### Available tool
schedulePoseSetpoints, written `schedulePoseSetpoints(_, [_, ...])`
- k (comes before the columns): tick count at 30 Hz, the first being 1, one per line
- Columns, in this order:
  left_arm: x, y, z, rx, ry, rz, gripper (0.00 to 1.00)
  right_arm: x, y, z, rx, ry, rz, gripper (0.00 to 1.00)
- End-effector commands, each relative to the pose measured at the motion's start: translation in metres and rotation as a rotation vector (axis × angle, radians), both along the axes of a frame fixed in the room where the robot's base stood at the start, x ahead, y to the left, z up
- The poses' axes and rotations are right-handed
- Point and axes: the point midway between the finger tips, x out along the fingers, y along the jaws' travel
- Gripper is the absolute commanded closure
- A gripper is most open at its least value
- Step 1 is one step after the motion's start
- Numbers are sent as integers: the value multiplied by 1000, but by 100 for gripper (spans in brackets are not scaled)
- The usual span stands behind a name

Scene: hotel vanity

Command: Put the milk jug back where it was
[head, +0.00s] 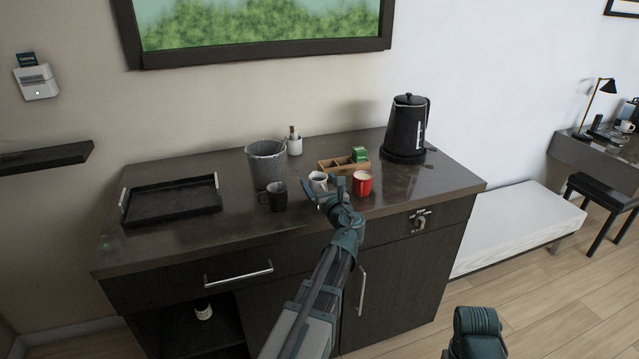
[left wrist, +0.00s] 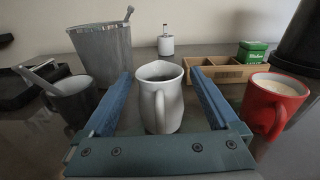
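The milk jug seems to be the small white jug (head: 318,180) standing upright near the front middle of the dark counter. In the left wrist view, this white jug (left wrist: 158,98) has its handle towards me and stands between the two fingers. My left gripper (head: 324,187) is open, with one finger on each side of the jug. Gaps show between the jug and both fingers. Of my right arm, only a teal link shows at the bottom of the head view; its gripper is not visible.
A red mug (head: 362,184) stands close right of the gripper, a dark mug (head: 273,196) close left. Behind are a grey bucket (head: 267,165), a wooden box (head: 335,166) with a green packet and a white holder (head: 294,146). A black kettle (head: 406,128) and black tray (head: 171,201) flank them.

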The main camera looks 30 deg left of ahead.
Motion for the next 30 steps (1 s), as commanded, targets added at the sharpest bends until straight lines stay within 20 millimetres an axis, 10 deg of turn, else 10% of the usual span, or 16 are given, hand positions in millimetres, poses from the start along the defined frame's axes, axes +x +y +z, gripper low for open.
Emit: schedulePoseSetpoints(30, [-78, -90, 3, 0, 0, 0, 6, 0, 0, 3, 0, 0, 0, 50])
